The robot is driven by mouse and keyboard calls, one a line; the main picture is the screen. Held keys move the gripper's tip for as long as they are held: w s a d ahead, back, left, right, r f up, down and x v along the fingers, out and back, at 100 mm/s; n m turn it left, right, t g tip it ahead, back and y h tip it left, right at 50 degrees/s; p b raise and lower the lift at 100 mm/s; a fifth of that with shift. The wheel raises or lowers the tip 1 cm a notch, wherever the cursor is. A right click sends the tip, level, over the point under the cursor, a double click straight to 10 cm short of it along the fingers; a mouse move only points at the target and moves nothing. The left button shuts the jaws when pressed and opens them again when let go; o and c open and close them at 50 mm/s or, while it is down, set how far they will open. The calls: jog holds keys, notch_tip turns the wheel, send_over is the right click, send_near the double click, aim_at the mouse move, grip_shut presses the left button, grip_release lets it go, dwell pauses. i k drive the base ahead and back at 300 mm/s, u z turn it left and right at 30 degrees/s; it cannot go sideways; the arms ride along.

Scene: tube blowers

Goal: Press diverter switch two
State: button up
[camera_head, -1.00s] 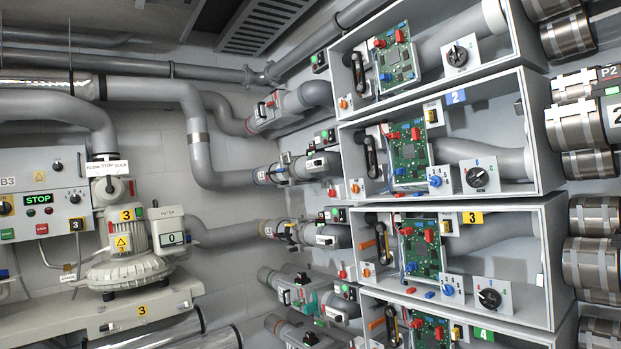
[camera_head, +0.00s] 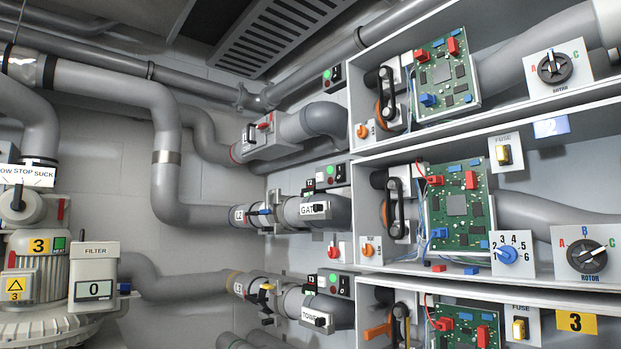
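A small switch box (camera_head: 331,175) with a green button and a black switch sits left of the middle cabinet, beside a small label that seems to read T2. Similar boxes show above it (camera_head: 333,77) and below it (camera_head: 328,282). No label reading "diverter" is legible, so I cannot tell for certain which is diverter switch two. A blue tag 2 (camera_head: 551,127) marks the middle cabinet (camera_head: 535,179). This cabinet holds a green circuit board (camera_head: 458,207), a blue numbered knob (camera_head: 508,254) and a black rotor knob (camera_head: 587,254). My gripper is not in view.
Grey pipes (camera_head: 165,120) run along the left and back wall. A filter box (camera_head: 95,276) and blower (camera_head: 45,275) stand lower left. A ceiling vent (camera_head: 275,35) is above. Open space lies before the pipes.

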aim_at(340, 177)
jog(key=z, duration=0.3)
jog(key=i, duration=1.9)
jog(key=u, duration=0.05)
